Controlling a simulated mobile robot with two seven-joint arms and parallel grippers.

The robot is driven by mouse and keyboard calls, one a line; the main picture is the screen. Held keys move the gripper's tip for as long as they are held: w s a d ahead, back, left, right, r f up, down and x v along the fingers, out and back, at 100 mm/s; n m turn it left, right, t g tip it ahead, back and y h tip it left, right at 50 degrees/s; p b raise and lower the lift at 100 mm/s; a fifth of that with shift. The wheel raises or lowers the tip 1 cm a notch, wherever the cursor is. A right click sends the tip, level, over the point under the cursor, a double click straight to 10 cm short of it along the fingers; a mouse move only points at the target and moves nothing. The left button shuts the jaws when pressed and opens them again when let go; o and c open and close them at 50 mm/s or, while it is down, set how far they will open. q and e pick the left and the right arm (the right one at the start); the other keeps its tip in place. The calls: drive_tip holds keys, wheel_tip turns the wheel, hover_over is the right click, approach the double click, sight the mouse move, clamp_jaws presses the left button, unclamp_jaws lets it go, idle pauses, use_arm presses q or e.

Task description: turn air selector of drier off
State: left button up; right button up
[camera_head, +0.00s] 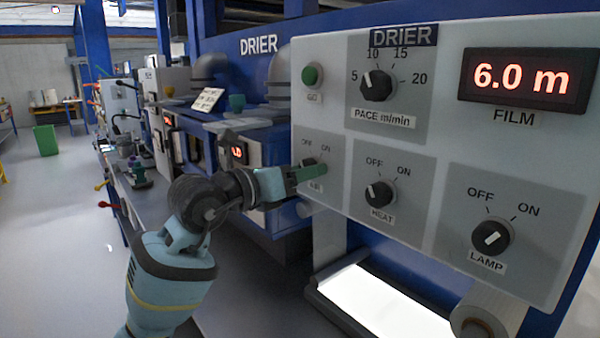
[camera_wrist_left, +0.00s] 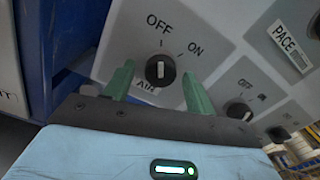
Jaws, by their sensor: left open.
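The air selector (camera_wrist_left: 159,70) is a round black knob with a white pointer line on the drier's grey panel. In the left wrist view its line stands nearly upright, in line with the OFF tick. My left gripper (camera_wrist_left: 158,88) is open, with one green finger on each side of the knob and a visible gap to each. In the head view the left gripper (camera_head: 312,172) reaches the panel's left part and partly hides the air knob (camera_head: 307,162). Whether the fingertips touch the panel is unclear. My right gripper is not in view.
The heat knob (camera_head: 379,194) is close to the right of the air knob, pointing to OFF. The lamp knob (camera_head: 491,237), pace dial (camera_head: 377,85) and green GO button (camera_head: 310,76) share the panel. A film display (camera_head: 528,79) reads 6.0 m. Open floor lies left.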

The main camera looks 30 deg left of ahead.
use_arm(q)
drive_tip(key=shift+s, duration=0.1)
drive_tip(key=b+v, duration=0.1)
drive_tip(key=v, duration=0.6)
drive_tip(key=shift+s+a, duration=0.15)
drive_tip(key=shift+s, duration=0.15)
idle(0.3)
